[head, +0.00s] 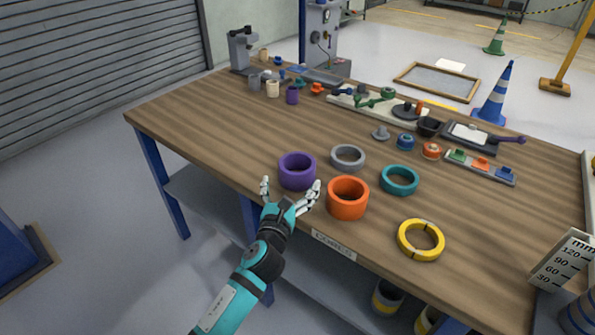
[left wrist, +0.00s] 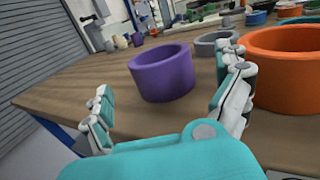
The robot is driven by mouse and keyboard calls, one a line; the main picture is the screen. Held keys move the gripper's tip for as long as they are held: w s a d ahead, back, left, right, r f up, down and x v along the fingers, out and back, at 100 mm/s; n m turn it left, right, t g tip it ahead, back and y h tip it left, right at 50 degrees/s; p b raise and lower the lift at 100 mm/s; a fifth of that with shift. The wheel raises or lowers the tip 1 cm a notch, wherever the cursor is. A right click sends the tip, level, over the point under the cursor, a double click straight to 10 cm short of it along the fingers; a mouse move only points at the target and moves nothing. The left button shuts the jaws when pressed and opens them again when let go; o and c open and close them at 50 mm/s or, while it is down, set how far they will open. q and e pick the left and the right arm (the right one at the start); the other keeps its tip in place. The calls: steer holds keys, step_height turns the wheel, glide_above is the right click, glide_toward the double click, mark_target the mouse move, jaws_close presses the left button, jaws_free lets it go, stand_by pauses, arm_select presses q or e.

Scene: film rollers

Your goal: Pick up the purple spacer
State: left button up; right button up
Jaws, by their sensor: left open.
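The purple spacer (head: 297,171) is a thick upright ring on the wooden table, near its front edge. In the left wrist view the purple spacer (left wrist: 162,73) sits ahead of the palm, between the spread fingers in the picture. My left gripper (head: 291,188) is open and empty, with one finger at each side of the spacer's near side. In the left wrist view the open left gripper (left wrist: 165,100) has its right finger between the purple spacer and the orange ring. I cannot tell whether either finger touches the spacer. My right gripper is not in view.
An orange ring (head: 348,198) stands close to the right of the left gripper. A grey ring (head: 347,157), a teal ring (head: 399,180) and a yellow ring (head: 420,240) lie farther right. The wooden table (head: 210,125) is clear to the left of the spacer.

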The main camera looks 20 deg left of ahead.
mark_target(300, 156)
arm_select(q)
steer(key=w, duration=0.5)
steer(key=w+a, duration=0.1)
steer(key=w, duration=0.2)
steer(key=shift+w+f+b, duration=0.25)
steer(key=shift+w+b, duration=0.05)
steer(key=shift+c, duration=0.4)
steer(key=c, duration=1)
